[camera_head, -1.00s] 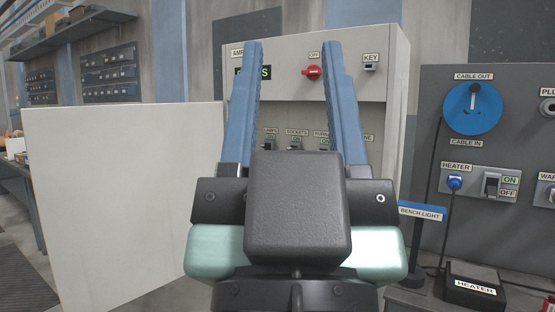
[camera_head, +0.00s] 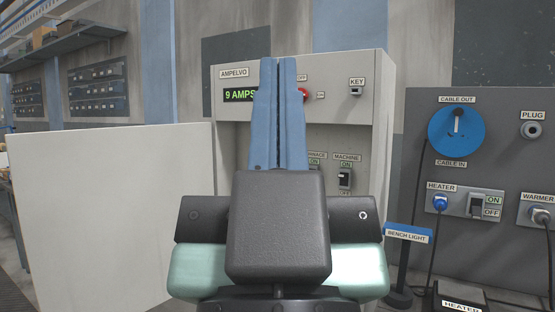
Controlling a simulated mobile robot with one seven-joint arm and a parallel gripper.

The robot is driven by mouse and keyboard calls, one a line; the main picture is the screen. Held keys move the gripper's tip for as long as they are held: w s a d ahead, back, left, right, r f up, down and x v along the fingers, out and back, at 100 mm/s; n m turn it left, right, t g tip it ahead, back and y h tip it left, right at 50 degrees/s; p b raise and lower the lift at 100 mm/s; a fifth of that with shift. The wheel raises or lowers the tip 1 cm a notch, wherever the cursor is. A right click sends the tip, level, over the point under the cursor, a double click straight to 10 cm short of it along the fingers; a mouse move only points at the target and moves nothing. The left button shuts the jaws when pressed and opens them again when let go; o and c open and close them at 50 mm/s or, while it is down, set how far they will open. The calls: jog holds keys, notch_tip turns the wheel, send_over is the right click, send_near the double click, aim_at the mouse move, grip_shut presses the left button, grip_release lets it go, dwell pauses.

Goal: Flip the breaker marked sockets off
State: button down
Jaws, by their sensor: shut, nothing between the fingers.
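The breaker cabinet (camera_head: 226,122) is a pale box labelled AMPELVO, with a display (camera_head: 240,95) reading 9 AMPS, a red rotary switch and a KEY switch. My gripper (camera_head: 279,62) is in front of the cabinet, its two blue fingers upright and closed together with nothing between them. The fingers and gripper body hide the left part of the breaker row, including the sockets breaker. The machine breaker (camera_head: 345,178) shows right of the fingers, and the furnace breaker shows only partly beside them. I cannot tell whether the fingertips touch the cabinet.
The cabinet's open door (camera_head: 112,215) stands at the left as a large pale panel. A grey panel at the right carries a blue cable reel (camera_head: 456,137), a heater switch (camera_head: 476,205) and a plug socket. A bench light sign (camera_head: 408,234) stands low in front of it.

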notch_tip(320, 180, up, 18)
jog(key=p, duration=1.5)
jog(key=shift+f+p, duration=0.2)
jog(key=shift+p, duration=0.15)
